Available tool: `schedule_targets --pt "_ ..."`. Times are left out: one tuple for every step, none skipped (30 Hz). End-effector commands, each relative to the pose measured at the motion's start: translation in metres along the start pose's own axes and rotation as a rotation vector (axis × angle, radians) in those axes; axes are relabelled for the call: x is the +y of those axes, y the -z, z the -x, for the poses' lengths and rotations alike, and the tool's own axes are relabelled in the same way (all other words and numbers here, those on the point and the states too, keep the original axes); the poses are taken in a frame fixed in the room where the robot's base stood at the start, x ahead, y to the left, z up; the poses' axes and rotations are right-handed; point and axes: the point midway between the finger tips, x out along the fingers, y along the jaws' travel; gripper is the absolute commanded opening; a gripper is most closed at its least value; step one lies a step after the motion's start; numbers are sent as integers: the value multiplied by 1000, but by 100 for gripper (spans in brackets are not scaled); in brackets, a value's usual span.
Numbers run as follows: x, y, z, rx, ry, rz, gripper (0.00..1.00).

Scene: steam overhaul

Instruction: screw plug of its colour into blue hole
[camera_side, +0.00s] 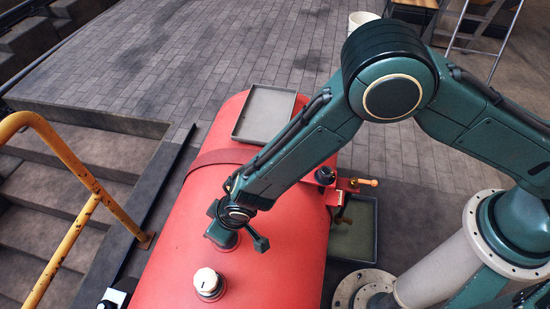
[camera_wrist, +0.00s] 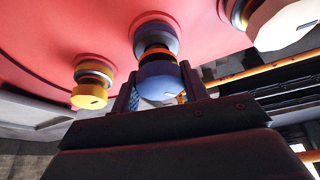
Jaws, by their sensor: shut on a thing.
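The blue plug (camera_wrist: 160,82) sits between the fingers of my gripper (camera_wrist: 160,92) in the wrist view, and the gripper is shut on it. The plug is in line with the blue collar (camera_wrist: 156,38) of the blue hole on the red boiler (camera_wrist: 60,35). Dark and orange rings show between plug head and collar; how deep the plug sits cannot be told. In the side view my gripper (camera_side: 226,232) is low over the boiler (camera_side: 175,262) and hides the plug.
A white plug (camera_side: 210,281) stands in the boiler near my gripper. A yellow plug (camera_wrist: 90,90) is on the other side in the wrist view. A grey tray (camera_side: 238,130) lies at the boiler's far end. A valve with an orange handle (camera_side: 365,182) sticks out at right.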

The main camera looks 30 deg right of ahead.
Motion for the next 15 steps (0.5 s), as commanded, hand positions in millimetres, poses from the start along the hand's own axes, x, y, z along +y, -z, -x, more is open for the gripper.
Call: schedule_targets --pt "0 0 -1 1 0 0 14" --pt "0 0 -2 0 0 0 14" --pt "0 -1 -2 0 0 0 14" --pt "0 -1 -3 0 0 0 14" --pt "0 -1 -4 0 0 0 14" --pt "0 -2 -4 1 0 0 14" --pt "0 -2 -4 1 0 0 14" --pt "0 -2 -5 1 0 0 14" --pt "0 -2 -5 1 0 0 14" --pt "0 -2 -5 1 0 0 14" --pt "0 -2 -5 1 0 0 14" --pt "0 -2 -5 1 0 0 14" --pt "0 -2 -5 1 0 0 14" --pt "0 -2 -5 1 0 0 14" --pt "0 -2 -5 1 0 0 14"
